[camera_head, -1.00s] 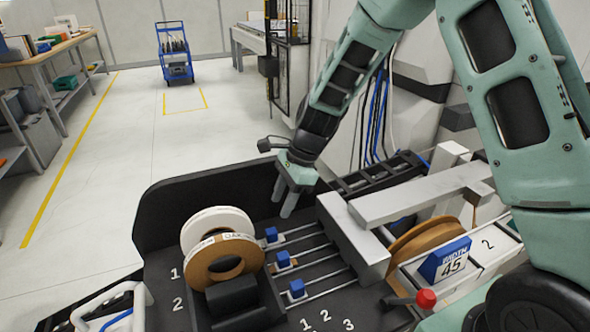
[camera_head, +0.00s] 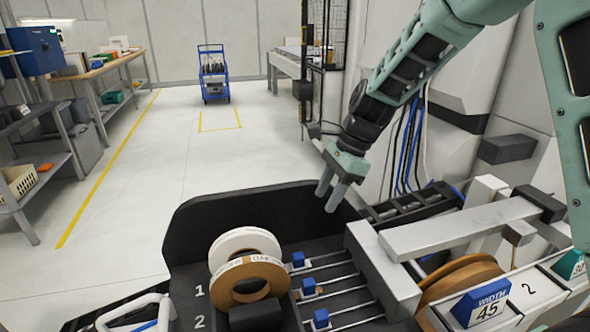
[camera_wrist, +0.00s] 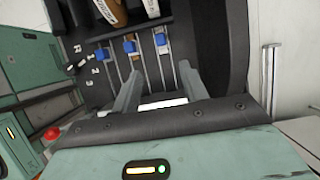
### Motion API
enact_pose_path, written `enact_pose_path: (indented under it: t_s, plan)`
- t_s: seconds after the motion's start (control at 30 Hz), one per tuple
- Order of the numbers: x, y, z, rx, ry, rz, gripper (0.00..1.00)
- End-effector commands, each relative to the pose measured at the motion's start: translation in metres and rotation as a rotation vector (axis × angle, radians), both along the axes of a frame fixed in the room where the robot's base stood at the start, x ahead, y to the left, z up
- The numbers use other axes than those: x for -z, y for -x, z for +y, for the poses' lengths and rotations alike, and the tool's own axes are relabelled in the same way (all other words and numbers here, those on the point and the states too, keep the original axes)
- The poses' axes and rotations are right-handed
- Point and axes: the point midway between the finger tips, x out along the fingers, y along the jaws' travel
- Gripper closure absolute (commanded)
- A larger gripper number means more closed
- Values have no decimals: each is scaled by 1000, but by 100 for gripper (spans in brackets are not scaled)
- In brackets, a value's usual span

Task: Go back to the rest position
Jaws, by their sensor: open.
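My gripper (camera_head: 331,191) hangs at the end of my green arm, above the back edge of the black machine tray in the head view. Its two grey fingers point down, stand apart and hold nothing.
A white roll (camera_head: 246,240) and a brown roll (camera_head: 249,279) stand in the black tray (camera_head: 196,222). Several blue sliders (camera_head: 309,286) sit on rails beside them. A grey bar (camera_head: 460,228) lies to the right. Open floor (camera_head: 150,190) lies to the left.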

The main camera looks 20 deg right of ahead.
Motion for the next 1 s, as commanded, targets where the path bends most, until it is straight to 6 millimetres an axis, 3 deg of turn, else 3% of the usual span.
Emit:
enact_pose_path:
  t_s: [0.13, 0.27, 0.4, 0.53, 0.7, 0.8, 1.0]
  plan:
    - [-2, 5, 6, -36, 3, -10, 56]
    - [-10, 37, 33, -272, 28, -74, 56]
    - [-22, 102, 72, -742, 71, -198, 56]
    - [-27, 169, 93, -1224, 113, -315, 56]
    - [-26, 238, 96, -1775, 156, -429, 56]
    - [-24, 263, 92, -2001, 173, -468, 56]
    - [-21, 282, 87, -2190, 187, -496, 56]
